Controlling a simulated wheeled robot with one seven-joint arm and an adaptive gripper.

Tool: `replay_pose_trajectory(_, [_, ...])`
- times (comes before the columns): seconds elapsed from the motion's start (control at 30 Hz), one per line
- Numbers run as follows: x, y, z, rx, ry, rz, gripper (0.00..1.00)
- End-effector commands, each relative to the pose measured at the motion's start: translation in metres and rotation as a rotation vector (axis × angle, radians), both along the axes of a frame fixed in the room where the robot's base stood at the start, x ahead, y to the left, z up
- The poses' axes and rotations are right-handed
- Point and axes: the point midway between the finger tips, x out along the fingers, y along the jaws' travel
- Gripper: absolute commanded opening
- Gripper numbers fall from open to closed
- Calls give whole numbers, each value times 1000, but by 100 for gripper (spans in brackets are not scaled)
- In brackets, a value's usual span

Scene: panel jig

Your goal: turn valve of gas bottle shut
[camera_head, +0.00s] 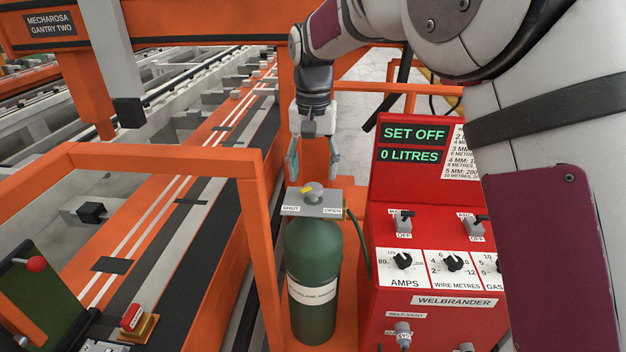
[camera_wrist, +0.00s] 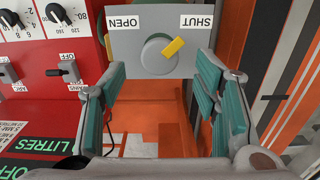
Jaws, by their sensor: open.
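The green gas bottle (camera_head: 314,262) stands upright on an orange shelf beside the red machine. On its top is a grey plate (camera_head: 330,210) marked SHUT at the left and OPEN at the right. The round grey valve knob (camera_head: 314,192) has a yellow pointer (camera_head: 306,188) turned toward the SHUT side. In the wrist view the knob (camera_wrist: 156,54) shows upside down, its yellow pointer (camera_wrist: 173,47) angled toward SHUT (camera_wrist: 196,22). My gripper (camera_head: 313,178) is open above and behind the knob. Its teal fingers in the wrist view (camera_wrist: 160,85) are spread apart and hold nothing.
The red welder (camera_head: 470,299) stands right of the bottle, with switches, dials and a display reading SET OFF, 0 LITRES (camera_head: 412,144). An orange frame post (camera_head: 264,262) rises close at the bottle's left. A dark hose (camera_head: 359,242) runs between bottle and welder.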

Motion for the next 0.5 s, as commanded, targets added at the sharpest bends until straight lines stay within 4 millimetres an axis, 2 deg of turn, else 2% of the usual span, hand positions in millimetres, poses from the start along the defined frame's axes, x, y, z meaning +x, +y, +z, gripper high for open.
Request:
replay_pose_trajectory(0.03, [1, 0, 12, 2, -5, 0, 56])
replay_pose_trajectory(0.2, [1, 0, 46, 2, -4, -1, 56])
replay_pose_trajectory(0.33, [1, 0, 65, 2, -2, -1, 56])
replay_pose_trajectory(0.5, [0, 0, 78, 1, -1, -1, 56])
